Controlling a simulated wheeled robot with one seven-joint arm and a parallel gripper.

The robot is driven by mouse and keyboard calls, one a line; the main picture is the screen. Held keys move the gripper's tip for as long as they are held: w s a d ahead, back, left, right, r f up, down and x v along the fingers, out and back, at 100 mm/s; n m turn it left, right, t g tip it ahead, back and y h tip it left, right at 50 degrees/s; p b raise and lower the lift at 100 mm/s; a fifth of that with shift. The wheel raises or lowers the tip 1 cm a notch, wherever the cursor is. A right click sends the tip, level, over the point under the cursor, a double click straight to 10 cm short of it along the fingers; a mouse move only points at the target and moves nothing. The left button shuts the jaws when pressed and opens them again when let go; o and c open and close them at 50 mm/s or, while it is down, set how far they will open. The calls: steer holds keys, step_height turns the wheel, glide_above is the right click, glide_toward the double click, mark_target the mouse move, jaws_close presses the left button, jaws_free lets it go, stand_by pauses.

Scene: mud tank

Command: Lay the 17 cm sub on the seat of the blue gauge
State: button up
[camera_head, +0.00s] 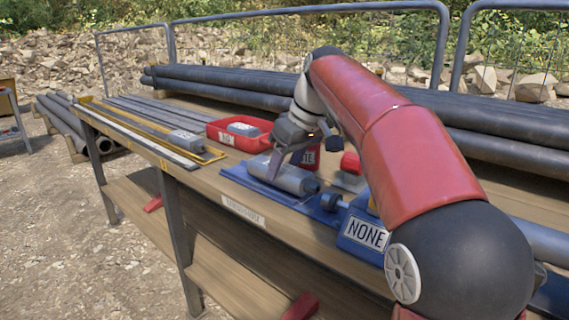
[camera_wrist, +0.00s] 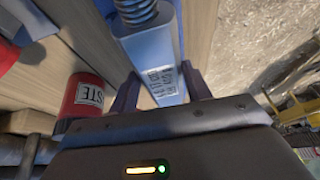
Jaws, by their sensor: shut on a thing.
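My gripper (camera_head: 288,160) is shut on a grey cylindrical sub (camera_head: 292,179) over the bench. In the wrist view the sub (camera_wrist: 160,80) lies between the two fingers, with printed marks on its side, too small to read, and a threaded end at the top. The blue gauge (camera_head: 238,176) is directly below the sub. Its blue plate also shows in the wrist view (camera_wrist: 188,35). The sub lies roughly lengthwise along the gauge; I cannot tell if it touches the seat. A round blue-grey knob (camera_head: 330,201) stands just right of the sub. The seat is mostly hidden.
A blue box reading NONE (camera_head: 366,233) stands to the right. A red tray (camera_head: 228,139) holds a grey piece. A red tin (camera_wrist: 88,95) is beside my fingers. Pipes (camera_head: 225,87) lie behind.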

steer(key=shift+f, duration=0.4)
stand_by(0.4)
steer(key=o, duration=1.7)
steer(key=shift+c, duration=0.2)
step_height(320, 180, up, 5)
steer(key=p, duration=0.4)
steer(key=shift+p, duration=0.3)
steer(key=shift+r, duration=1)
steer(key=shift+s, duration=0.1)
